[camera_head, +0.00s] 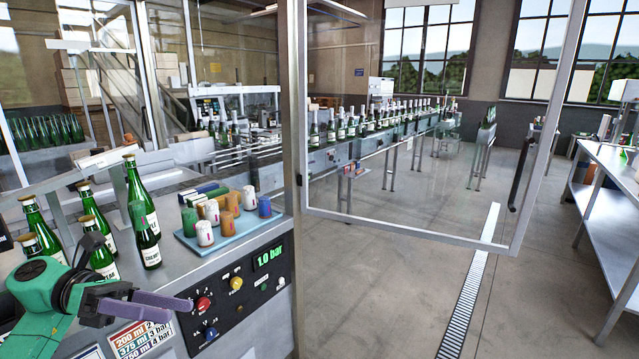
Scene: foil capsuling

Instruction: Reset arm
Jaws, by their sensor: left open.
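My left gripper (161,303) comes in at the lower left, with purple fingers apart and nothing between them. It hangs in front of the machine's front panel (235,322), near the label with bottle sizes and pressures. My right gripper does not show. Several green bottles stand on the metal worktop behind my left arm; one bottle (149,240) stands upright nearest the capsules. A light blue tray (228,238) on the worktop holds several foil capsules in white, orange, green and blue, such as a white capsule (204,233).
The panel carries a red knob (203,303), a yellow knob (236,283), a blue knob (210,333) and a display reading 1.0 bar (269,256). A glass door (420,150) stands open to the right. A bottle conveyor runs behind. The floor at centre right is clear; a metal table (612,185) stands right.

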